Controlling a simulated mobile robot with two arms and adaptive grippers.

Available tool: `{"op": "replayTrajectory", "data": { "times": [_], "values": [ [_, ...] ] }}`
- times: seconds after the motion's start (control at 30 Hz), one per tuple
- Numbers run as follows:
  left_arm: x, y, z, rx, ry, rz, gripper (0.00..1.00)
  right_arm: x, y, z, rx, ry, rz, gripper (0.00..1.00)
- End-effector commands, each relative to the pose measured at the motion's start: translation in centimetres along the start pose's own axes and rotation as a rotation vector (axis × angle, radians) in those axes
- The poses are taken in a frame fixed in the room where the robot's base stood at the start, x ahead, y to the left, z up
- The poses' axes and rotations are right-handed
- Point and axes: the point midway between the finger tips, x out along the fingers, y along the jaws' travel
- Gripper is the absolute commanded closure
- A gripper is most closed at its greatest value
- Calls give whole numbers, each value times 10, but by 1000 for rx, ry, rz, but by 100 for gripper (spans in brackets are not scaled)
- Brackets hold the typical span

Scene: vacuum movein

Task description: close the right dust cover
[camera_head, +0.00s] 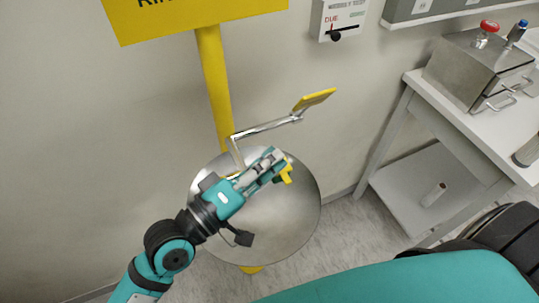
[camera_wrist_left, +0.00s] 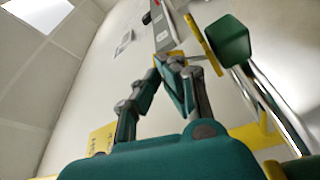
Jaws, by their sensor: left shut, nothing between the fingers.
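A steel eyewash bowl (camera_head: 290,215) stands on a yellow post (camera_head: 213,75). My left gripper (camera_head: 274,161) is over the bowl, shut and empty, pointing up and right in the head view. A small yellow part (camera_head: 286,174) shows beside its fingertips; I cannot tell whether they touch. In the left wrist view, the left fingers (camera_wrist_left: 172,66) meet near a yellow strip (camera_wrist_left: 203,42). A dark green cup-shaped part (camera_wrist_left: 229,42) on a chrome tube is to their right. I cannot tell which part is the right dust cover or how far it is open. My right gripper is out of view.
A chrome lever with a yellow paddle (camera_head: 315,99) sticks out behind the bowl, close above my gripper. A grey table (camera_head: 460,115) with a metal box (camera_head: 478,70) stands at the right. A wall is behind the bowl.

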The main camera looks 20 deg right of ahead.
Motion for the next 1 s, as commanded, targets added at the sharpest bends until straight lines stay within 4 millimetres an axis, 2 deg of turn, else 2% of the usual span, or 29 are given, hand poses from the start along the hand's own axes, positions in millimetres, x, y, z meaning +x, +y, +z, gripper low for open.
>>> {"op": "replayTrajectory", "data": {
  "times": [0.5, 0.9, 1.0],
  "values": [
    [1, 2, -1, 0, 0, 0, 100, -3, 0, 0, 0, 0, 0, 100],
    [13, 40, -21, 0, 5, -1, 100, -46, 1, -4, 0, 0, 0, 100],
    [-4, 23, -21, 4, 5, -7, 100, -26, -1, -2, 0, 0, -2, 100]
  ]
}}
